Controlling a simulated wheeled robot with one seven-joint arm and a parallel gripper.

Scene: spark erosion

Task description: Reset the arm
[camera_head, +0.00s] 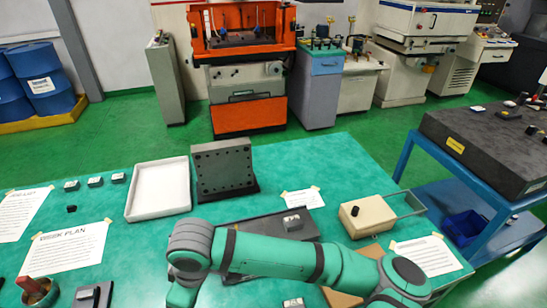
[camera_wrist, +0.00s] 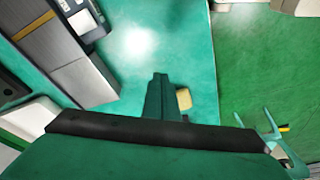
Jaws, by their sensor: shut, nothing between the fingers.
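My gripper (camera_wrist: 160,77) shows in the wrist view as two dark green fingers pressed together, with nothing held between them. It points over the green table top (camera_wrist: 150,40), close to the table's edge. A small tan block-like thing (camera_wrist: 184,98) shows just right of the fingers, partly hidden by them. In the head view my green arm lies bent across the front of the table, and my fingers cannot be made out there.
A white tray (camera_head: 158,190), a dark upright plate with holes (camera_head: 223,170) and a cream box (camera_head: 367,217) stand on the table. Papers lie at the left and right. A blue-framed stand with a dark slab (camera_head: 490,145) is at the right. Open green floor lies behind the table.

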